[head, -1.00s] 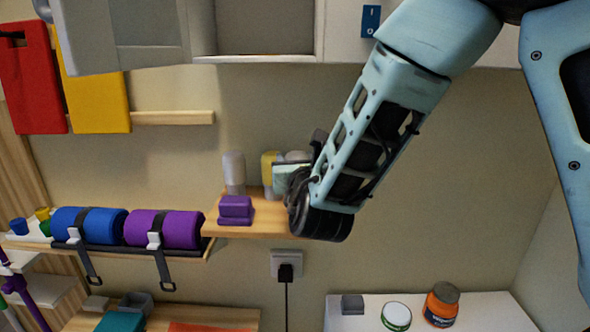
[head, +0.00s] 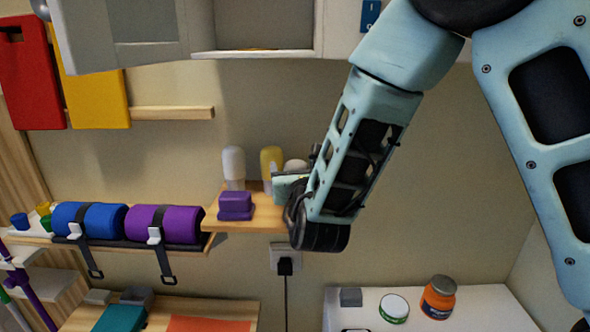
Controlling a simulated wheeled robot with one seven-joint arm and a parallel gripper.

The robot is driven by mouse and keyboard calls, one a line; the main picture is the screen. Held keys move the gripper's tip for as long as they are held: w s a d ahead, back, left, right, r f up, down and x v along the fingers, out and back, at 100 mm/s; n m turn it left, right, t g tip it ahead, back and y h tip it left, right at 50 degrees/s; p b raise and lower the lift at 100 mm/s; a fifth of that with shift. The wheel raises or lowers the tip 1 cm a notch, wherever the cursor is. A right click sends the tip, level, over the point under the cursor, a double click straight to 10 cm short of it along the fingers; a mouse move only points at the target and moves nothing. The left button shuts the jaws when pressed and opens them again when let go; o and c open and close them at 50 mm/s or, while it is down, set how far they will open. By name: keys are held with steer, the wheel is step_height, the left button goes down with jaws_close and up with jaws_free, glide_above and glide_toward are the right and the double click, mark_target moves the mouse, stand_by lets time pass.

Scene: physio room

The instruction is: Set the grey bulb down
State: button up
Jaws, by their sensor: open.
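My gripper (head: 291,186) is over the right end of the small wooden wall shelf (head: 262,224), seen from behind with its wrist in front. It is open, though its fingertips are mostly hidden. A pale greyish rounded thing (head: 296,166), perhaps the grey bulb, shows just behind and above it. Its lower part is hidden by my gripper, so I cannot tell whether it touches the jaws.
On the same shelf stand a white bottle (head: 233,166), a yellow bottle (head: 271,166) and a purple block (head: 236,206). A rack with blue and purple rolls (head: 165,225) is to the left. A socket with a plug (head: 285,263) is below.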

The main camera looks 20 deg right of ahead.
steer(key=shift+s, duration=0.1)
steer(key=s+a+b, duration=0.1)
steer(key=s+b, duration=0.8)
steer(key=s, duration=0.2)
steer(key=shift+s+a, duration=0.2)
steer(key=shift+s, duration=0.2)
steer(key=shift+r, duration=0.1)
